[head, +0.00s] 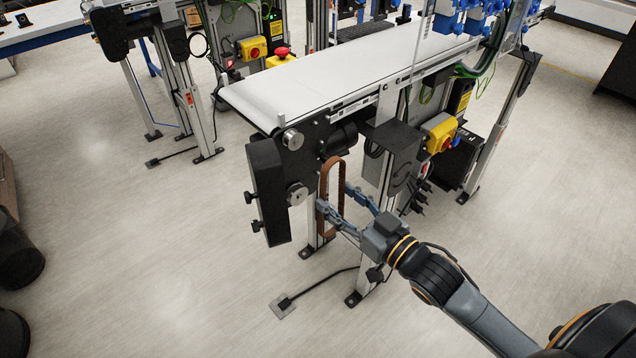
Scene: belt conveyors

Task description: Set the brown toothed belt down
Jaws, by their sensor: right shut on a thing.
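The brown toothed belt (324,180) is a narrow upright loop beside the drive end of the white belt conveyor (330,75). My right gripper (333,200) comes in from the lower right and is shut on the belt's lower right part. The belt hangs in front of the conveyor's legs, just right of the lower metal pulley (297,194). I cannot tell whether it touches the pulley or the motor. An upper metal pulley (292,139) sits above, at the conveyor's corner. My left gripper is not in view.
A black guard housing (268,190) with knobs stands left of the pulleys. A yellow switch box (440,133) and cables sit to the right under the conveyor. A foot plate (283,306) with a cable lies on the floor.

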